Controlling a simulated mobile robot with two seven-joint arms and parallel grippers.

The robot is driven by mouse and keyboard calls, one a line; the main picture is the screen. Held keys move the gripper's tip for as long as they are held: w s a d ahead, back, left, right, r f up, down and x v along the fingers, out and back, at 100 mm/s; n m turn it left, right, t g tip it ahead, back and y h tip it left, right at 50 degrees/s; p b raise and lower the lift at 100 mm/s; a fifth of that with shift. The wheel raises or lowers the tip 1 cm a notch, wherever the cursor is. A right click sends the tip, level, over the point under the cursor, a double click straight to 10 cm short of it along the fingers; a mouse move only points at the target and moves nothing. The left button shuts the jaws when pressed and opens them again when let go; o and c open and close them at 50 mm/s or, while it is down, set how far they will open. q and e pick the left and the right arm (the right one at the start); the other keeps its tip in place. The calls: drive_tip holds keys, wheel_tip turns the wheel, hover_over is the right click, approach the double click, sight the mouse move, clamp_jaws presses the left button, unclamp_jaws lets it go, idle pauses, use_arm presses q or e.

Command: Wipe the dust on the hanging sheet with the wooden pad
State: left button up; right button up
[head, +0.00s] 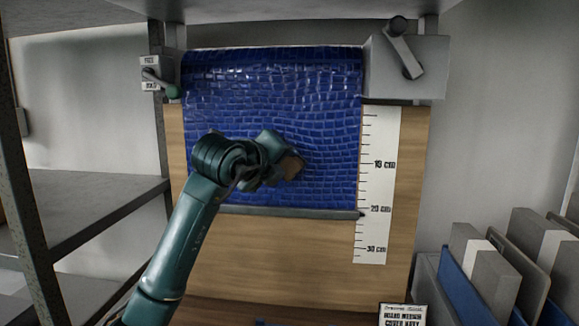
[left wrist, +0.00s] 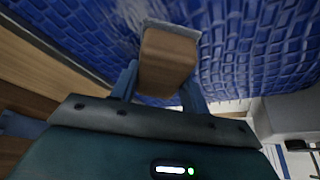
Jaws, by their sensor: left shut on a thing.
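The hanging sheet (head: 270,95) is dark blue with a brick-like pattern, and its lower edge ends at a grey bar (head: 290,212). My left gripper (head: 280,165) is in front of the sheet's lower middle, shut on the wooden pad (head: 292,165). In the left wrist view the pad (left wrist: 168,60) is a tan block between the two fingers, with a grey layer on its far face, right by the sheet. I cannot tell whether it touches. A pale dusty patch (left wrist: 130,14) shows on the sheet beside the pad. My arm hides part of the sheet. My right gripper is out of view.
A ruler strip (head: 380,185) stands right of the sheet on a wooden board (head: 408,200). A grey box with a crank (head: 405,65) is at the upper right, a small lever (head: 158,82) at the upper left. Shelves are left; upright panels (head: 495,275) stand lower right.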

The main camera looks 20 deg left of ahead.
use_arm(q)
drive_tip(key=shift+s+a+b, duration=1.2)
drive_tip(key=shift+s+a, duration=0.1)
drive_tip(key=shift+a, duration=4.1)
drive_tip(key=shift+w+d+r+p, duration=0.15)
drive_tip(key=shift+w+d, duration=0.4)
drive_tip(key=shift+d, duration=1.6)
drive_tip(key=shift+w+d+r+p, duration=0.1)
drive_tip(key=shift+w+d+p, duration=0.3)
drive_tip(key=shift+d, duration=1.8)
drive_tip(key=shift+w+d+r+p, duration=0.1)
drive_tip(key=shift+w+d, duration=0.55)
drive_tip(key=shift+d, duration=1.5)
drive_tip(key=shift+d+f, duration=0.1)
drive_tip(key=shift+b, duration=0.35)
drive_tip(key=s+a+b, duration=0.3)
drive_tip(key=a, duration=1)
drive_tip(key=shift+a, duration=0.2)
